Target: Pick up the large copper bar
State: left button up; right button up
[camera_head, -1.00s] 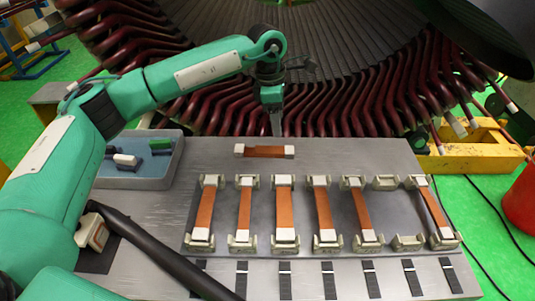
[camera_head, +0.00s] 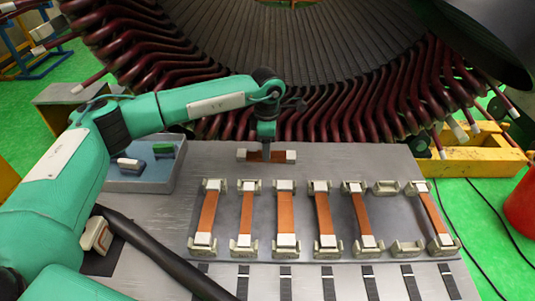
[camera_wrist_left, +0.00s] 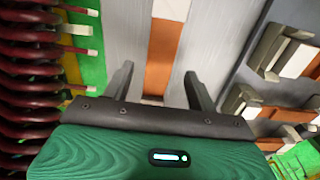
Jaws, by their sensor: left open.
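A loose copper bar (camera_head: 279,156) with white ends lies flat across the back of the grey work table. My left gripper (camera_head: 264,152) points down over its middle and hides part of it. In the left wrist view, the bar (camera_wrist_left: 160,55) runs between the two spread fingers of my left gripper (camera_wrist_left: 159,73). The jaws are open, with a finger on each side of the bar and a visible gap to it; whether they reach down to its height is unclear. My right gripper is not in view.
Several copper bars (camera_head: 286,212) sit in pale holders on a dark plate in front; one holder pair (camera_head: 386,187) is empty. A blue-grey tray (camera_head: 135,184) stands at left. The large stator with dark red coils (camera_head: 360,120) rises close behind the table.

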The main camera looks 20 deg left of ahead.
pick_arm(q)
jog(key=shift+f, duration=1.35)
jog(key=shift+c, duration=1.1)
grip_shut()
jog(key=shift+w+r, duration=0.1)
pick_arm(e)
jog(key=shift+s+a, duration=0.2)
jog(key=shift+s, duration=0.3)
pick_arm(q)
jog(key=shift+r, duration=0.1)
